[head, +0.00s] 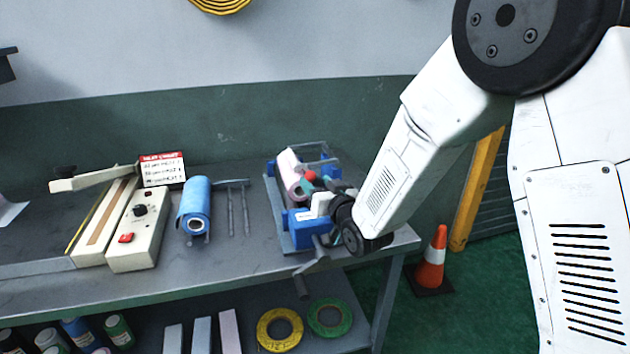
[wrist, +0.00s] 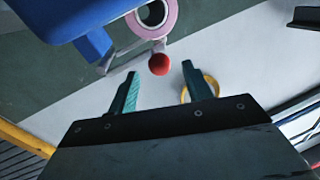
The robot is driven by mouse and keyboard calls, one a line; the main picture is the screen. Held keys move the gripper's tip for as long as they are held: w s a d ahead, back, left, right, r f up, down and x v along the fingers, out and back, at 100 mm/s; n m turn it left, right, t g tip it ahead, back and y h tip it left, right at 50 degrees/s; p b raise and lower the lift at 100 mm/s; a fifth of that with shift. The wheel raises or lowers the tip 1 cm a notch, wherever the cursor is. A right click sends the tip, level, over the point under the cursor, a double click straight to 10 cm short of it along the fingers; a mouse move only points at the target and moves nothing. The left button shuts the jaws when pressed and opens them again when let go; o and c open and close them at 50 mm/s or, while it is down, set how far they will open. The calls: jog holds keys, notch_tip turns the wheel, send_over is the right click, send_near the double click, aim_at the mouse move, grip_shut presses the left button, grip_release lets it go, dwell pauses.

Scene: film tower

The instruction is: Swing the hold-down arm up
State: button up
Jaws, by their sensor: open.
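The film tower's blue housing (head: 308,226) stands at the right end of the bench, with a pink film roll (head: 291,172) on it. A red ball knob (head: 309,176) shows beside the roll, at the end of a thin grey bar that looks like the hold-down arm (wrist: 128,62). In the wrist view the knob (wrist: 159,64) lies just beyond and between my fingertips, and the roll end (wrist: 153,18) is above it. My gripper (wrist: 160,76) is open and empty. In the head view my wrist partly hides the fingers and tower.
A heat sealer (head: 135,225) with its lever raised, a blue roll (head: 194,205) and a sign (head: 162,169) stand to the left. Tape rolls (head: 279,330) lie on the lower shelf. An orange cone (head: 432,262) stands right of the bench.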

jog(key=shift+x, duration=1.05)
grip_shut()
jog(key=shift+r, duration=0.1)
